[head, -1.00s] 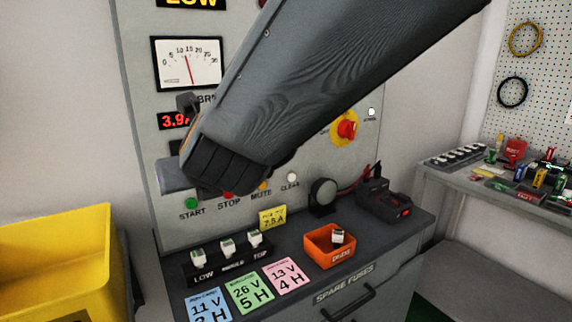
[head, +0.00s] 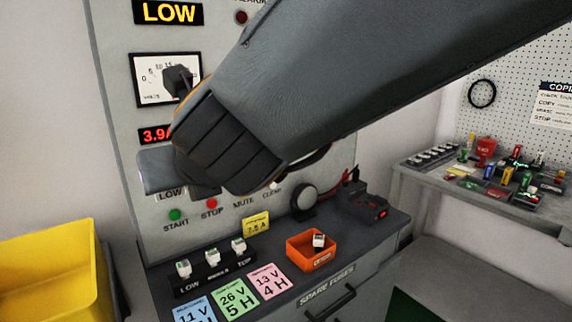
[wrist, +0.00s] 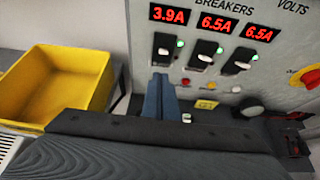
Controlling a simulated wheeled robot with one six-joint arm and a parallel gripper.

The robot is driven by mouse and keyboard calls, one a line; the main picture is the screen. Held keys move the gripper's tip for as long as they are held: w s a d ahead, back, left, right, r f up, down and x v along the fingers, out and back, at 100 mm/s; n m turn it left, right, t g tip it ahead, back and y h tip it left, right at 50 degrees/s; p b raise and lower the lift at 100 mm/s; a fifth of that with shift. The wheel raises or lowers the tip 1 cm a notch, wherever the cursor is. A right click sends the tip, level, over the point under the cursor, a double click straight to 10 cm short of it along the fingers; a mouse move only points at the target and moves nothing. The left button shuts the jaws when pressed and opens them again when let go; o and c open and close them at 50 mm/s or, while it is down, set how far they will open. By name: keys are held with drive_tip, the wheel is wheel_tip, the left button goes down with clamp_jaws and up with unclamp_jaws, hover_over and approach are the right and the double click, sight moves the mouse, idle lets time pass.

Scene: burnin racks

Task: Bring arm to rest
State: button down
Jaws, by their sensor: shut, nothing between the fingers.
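My arm crosses the head view from the upper right, in front of the panel (head: 115,105). My gripper (wrist: 162,80) shows in the wrist view as two blue-grey fingers together, shut and empty. In that view it lies in front of the panel, just below the leftmost breaker switch (wrist: 168,47). In the head view the arm's end covers the breaker area, and I cannot make out the fingers there.
A yellow bin (head: 52,268) stands at the left; it also shows in the wrist view (wrist: 62,72). The bench holds an orange tray (head: 312,262), coloured cards and several fuses. A side shelf (head: 425,178) with small parts stands at the right.

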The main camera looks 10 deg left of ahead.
drive_tip(key=w+d+f+n+g+h, duration=0.15)
drive_tip(key=w+d+f+n, duration=0.25)
drive_tip(key=d+f+n, duration=0.5)
drive_tip(key=w+d+f+n+g+h, duration=0.1)
drive_tip(key=w+d+f+n+h, duration=0.35)
drive_tip(key=d, duration=0.75)
drive_tip(key=s+d+f+n+g+h, duration=0.1)
drive_tip(key=s+d+f+n, duration=0.2)
drive_tip(key=d, duration=0.5)
drive_tip(key=s+d+f+n+g+h, duration=0.1)
drive_tip(key=s+d+f+n+g, duration=0.1)
drive_tip(key=d+f+n, duration=0.3)
drive_tip(key=s+d+f+n+g+h, duration=0.1)
drive_tip(key=s+d+f+n+g, duration=0.1)
drive_tip(key=d, duration=0.9)
wheel_tip(320, 180, down, 2)
drive_tip(key=s+n, duration=0.1)
drive_tip(key=n, duration=0.2)
drive_tip(key=shift+s+d, duration=0.3)
drive_tip(key=shift+s, duration=0.1)
